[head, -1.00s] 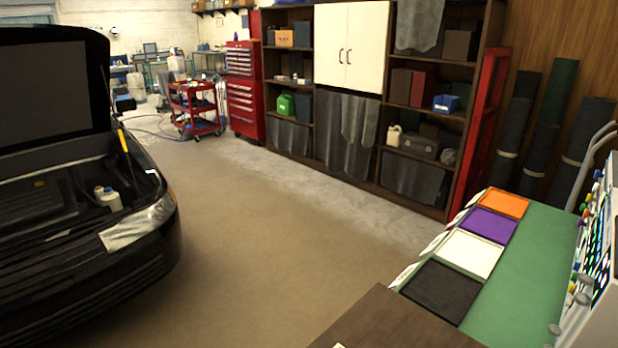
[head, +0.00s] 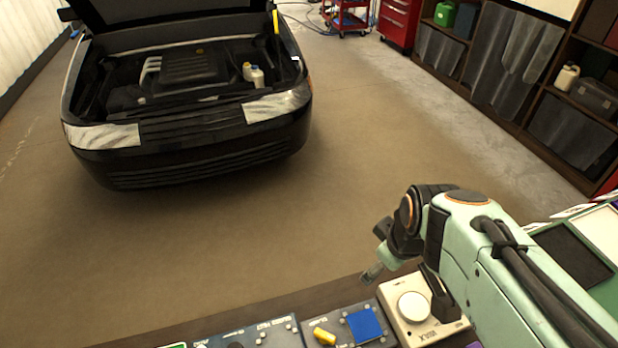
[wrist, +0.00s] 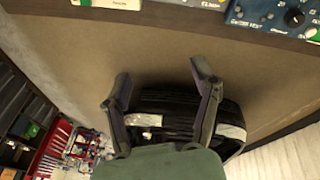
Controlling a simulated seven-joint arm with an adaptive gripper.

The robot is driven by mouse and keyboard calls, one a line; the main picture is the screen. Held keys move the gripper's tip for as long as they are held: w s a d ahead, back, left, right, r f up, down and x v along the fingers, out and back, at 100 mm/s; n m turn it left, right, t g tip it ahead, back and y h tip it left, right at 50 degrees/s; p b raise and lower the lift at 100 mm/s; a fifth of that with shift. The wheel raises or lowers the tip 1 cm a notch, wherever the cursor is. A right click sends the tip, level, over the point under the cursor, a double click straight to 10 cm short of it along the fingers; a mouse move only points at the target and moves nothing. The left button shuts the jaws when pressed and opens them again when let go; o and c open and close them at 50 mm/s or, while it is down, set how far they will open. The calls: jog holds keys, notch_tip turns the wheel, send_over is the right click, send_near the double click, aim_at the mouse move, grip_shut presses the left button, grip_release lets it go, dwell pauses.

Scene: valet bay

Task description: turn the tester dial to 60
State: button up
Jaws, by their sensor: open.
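A dark blue panel (wrist: 270,14) with lettering that seems to end in "TEST" carries a round black dial (wrist: 294,18) at the top right of the wrist view. The dial's setting is too small to read. The panel shows partly at the bottom of the head view (head: 270,332), cut by the edge. My gripper (head: 375,250) is open and empty above the bench's far edge in the head view. In the wrist view my gripper (wrist: 161,72) has its fingers spread, pointing toward the bench edge, apart from the dial.
A cream box with a white knob (head: 413,306) stands beside my arm. A blue square (head: 364,325) and a yellow piece (head: 324,337) sit on the panel to its left. A black car (head: 190,110) with raised hood stands beyond clear floor.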

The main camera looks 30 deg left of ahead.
jog(key=s+a+f+n, duration=0.1)
jog(key=a+f+n, duration=0.25)
jog(key=a, duration=0.45)
jog(key=s+a+f+n+g, duration=0.1)
jog(key=s+a+f+n, duration=0.1)
jog(key=s+a+f, duration=0.2)
jog(key=s+a+f+n+g+h, duration=0.1)
jog(key=s+a+f, duration=0.3)
jog(key=s, duration=0.2)
jog(key=s+a+f+n+g, duration=0.1)
jog(key=s+a+f+n, duration=0.1)
jog(key=s+a+f, duration=0.1)
jog(key=shift+s+a+f+n+h, duration=0.2)
jog(key=shift+s+f, duration=0.1)
jog(key=shift+s, duration=0.3)
jog(key=shift+s+a+f+n+h, duration=0.15)
jog(key=shift+s+a+f, duration=0.1)
jog(key=shift+s, duration=0.35)
jog(key=shift+s+f, duration=0.15)
jog(key=shift+f, duration=0.2)
notch_tip(320, 180, down, 6)
jog(key=shift+r, duration=0.1)
grip_shut()
